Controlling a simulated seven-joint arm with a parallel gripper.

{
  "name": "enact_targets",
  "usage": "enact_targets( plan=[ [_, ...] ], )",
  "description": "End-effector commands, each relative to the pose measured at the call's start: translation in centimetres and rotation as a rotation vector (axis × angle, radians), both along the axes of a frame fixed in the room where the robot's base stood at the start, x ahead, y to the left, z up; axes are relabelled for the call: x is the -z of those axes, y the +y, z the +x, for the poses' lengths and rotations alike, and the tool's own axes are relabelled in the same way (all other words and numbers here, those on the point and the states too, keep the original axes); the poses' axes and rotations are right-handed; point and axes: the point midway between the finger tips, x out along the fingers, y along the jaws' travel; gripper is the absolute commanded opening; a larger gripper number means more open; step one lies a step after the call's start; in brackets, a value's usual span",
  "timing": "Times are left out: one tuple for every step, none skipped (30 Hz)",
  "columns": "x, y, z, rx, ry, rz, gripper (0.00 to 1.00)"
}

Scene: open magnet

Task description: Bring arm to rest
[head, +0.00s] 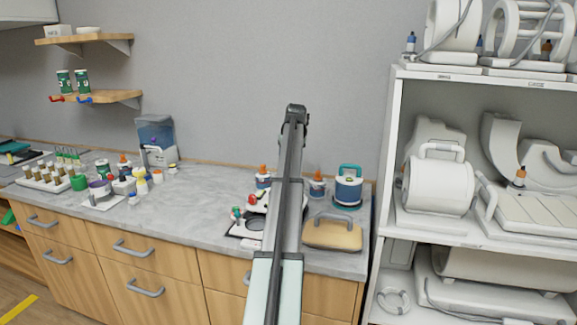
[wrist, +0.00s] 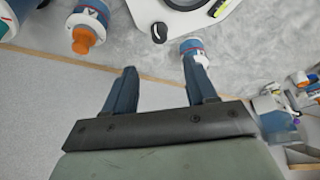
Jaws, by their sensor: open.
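My arm (head: 287,200) stretches up through the middle of the head view, in front of the counter and the wall. The fingers of my gripper cannot be made out in the head view. In the wrist view my gripper (wrist: 160,66) has its two dark fingers spread apart, with nothing between them. The picture there is turned over, with the counter at the top and the wall below. A blue and white bottle (wrist: 191,45) shows just past the right fingertip; I cannot tell whether they touch.
The grey counter (head: 205,205) holds bottles, a tan case (head: 332,233) and a teal-handled container (head: 348,186) near my arm. Sample racks (head: 45,178) crowd its left end. A white shelf unit (head: 390,165) with large equipment stands at right. Wooden wall shelves (head: 115,96) hang at upper left.

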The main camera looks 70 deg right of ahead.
Motion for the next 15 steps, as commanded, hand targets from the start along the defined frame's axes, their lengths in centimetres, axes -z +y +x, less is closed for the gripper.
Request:
enact_targets(
  plan=[
    [-0.45,0.15,-0.11,0.000,0.000,0.000,0.56],
    [-0.64,0.23,-0.15,0.000,0.000,0.000,0.56],
    [-0.87,0.32,-0.21,0.000,0.000,0.000,0.56],
    [-1.00,0.36,-0.24,0.000,0.000,0.000,0.56],
    [-1.11,0.40,-0.26,0.000,0.001,0.001,0.56],
    [-1.21,0.44,-0.28,0.000,0.001,0.001,0.56],
    [-1.27,0.45,-0.30,0.000,0.001,0.001,0.56],
    [-1.30,0.46,-0.30,0.000,0.001,0.001,0.56],
    [-1.32,0.47,-0.31,0.000,0.001,0.001,0.56],
    [-1.31,0.48,-0.31,0.000,0.001,0.001,0.56],
    [-1.30,0.48,-0.31,0.000,0.001,0.001,0.56],
    [-1.30,0.46,-0.30,0.000,0.001,0.001,0.56],
    [-1.30,0.46,-0.30,0.000,0.001,0.001,0.56],
    [-1.30,0.46,-0.31,0.000,0.001,0.001,0.56],
    [-1.29,0.46,-0.31,0.000,0.001,0.001,0.56]
  ],
)
